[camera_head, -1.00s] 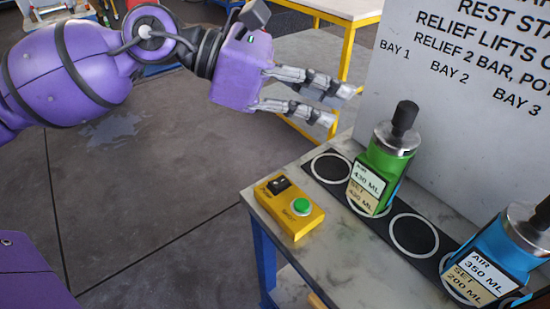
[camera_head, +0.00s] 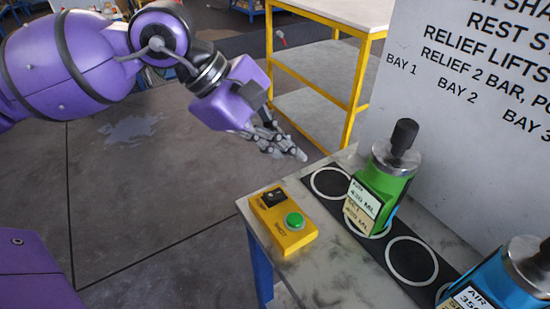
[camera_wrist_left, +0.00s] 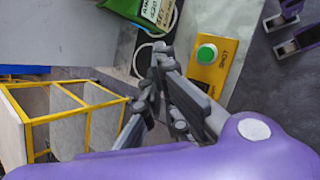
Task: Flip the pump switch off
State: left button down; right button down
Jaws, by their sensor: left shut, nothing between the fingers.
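The yellow control box (camera_head: 292,236) sits on the near left corner of the grey bench. It carries a black rocker switch (camera_head: 273,197) at its far left end and a green round button (camera_head: 294,220). My left gripper (camera_head: 300,155) is shut and empty, above and beyond the box, apart from it, with fingers pointing down and right. My right gripper is not in view.
A green vessel (camera_head: 380,190) stands on a black strip with white rings, right of the box. A blue vessel (camera_head: 505,275) stands nearer. A white sign panel (camera_head: 480,130) rises behind. A yellow-framed table (camera_head: 318,85) stands beyond. The floor left of the bench is open.

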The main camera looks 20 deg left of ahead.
pick_arm(q)
jog(key=f, duration=0.1)
jog(key=b, duration=0.4)
send_over(274, 195)
jog(key=s+d, duration=0.1)
jog(key=s, duration=0.1)
jog(key=f, duration=0.7)
jog(key=shift+w+f, duration=0.1)
jog(key=shift+w, duration=0.15)
jog(key=shift+f, duration=0.15)
jog(key=shift+f+b, duration=0.2)
jog(key=shift+b, duration=0.15)
jog(key=shift+s+a+f+b, duration=0.1)
jog(key=shift+f+b, duration=0.15)
jog(key=shift+b, duration=0.05)
